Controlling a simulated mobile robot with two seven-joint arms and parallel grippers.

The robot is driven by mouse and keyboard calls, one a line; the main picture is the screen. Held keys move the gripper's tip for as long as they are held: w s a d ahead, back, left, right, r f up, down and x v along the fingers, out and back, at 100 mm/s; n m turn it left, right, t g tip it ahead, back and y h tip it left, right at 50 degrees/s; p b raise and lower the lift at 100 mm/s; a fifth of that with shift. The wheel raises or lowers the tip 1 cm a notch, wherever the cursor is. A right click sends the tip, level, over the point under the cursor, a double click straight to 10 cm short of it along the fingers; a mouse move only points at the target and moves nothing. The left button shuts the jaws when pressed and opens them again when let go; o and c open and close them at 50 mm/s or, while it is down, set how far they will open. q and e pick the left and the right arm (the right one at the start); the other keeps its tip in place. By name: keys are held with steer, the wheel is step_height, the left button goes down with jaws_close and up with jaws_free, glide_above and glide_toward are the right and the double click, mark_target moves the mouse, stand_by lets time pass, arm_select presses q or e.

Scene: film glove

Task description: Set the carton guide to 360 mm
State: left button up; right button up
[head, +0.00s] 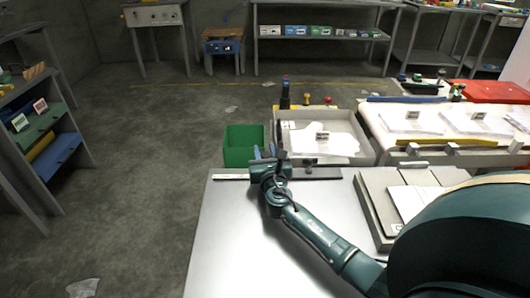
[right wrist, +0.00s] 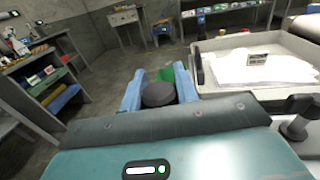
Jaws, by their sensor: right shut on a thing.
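The carton guide (head: 318,173), a dark bar, lies along the far edge of the metal table (head: 245,235). A pale scale strip (head: 230,177) runs along the same edge to its left; its marks are too small to read. My right gripper (head: 270,153) is at the left end of the bar. In the right wrist view its blue fingers (right wrist: 159,90) are shut on a dark round knob (right wrist: 159,95), one finger on either side. The wrist hides part of the bar. My left gripper is not in view.
Beyond the edge stand a green bin (head: 243,145) and a grey tray (head: 357,152) holding white sheets. Flat cartons (head: 380,203) lie at the table's right, near my arm. A conveyor (head: 440,150) carries more sheets. The table's left front is clear.

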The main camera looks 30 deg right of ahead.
jaws_close()
steer(key=shift+a, duration=0.1)
steer(key=w+a, duration=0.2)
steer(key=a, duration=0.1)
steer(key=w+a+b, duration=0.1)
steer(key=w+a, duration=0.1)
steer(key=a, duration=0.1)
steer(key=w+a+b, duration=0.1)
steer(key=w+a, duration=0.1)
steer(key=a, duration=0.2)
steer(key=shift+f, duration=0.1)
steer(key=o, duration=0.9)
jaws_free()
steer(key=shift+d, duration=0.1)
steer(key=p+v, duration=0.1)
steer(key=v, duration=1.2)
steer(key=shift+p, duration=0.4)
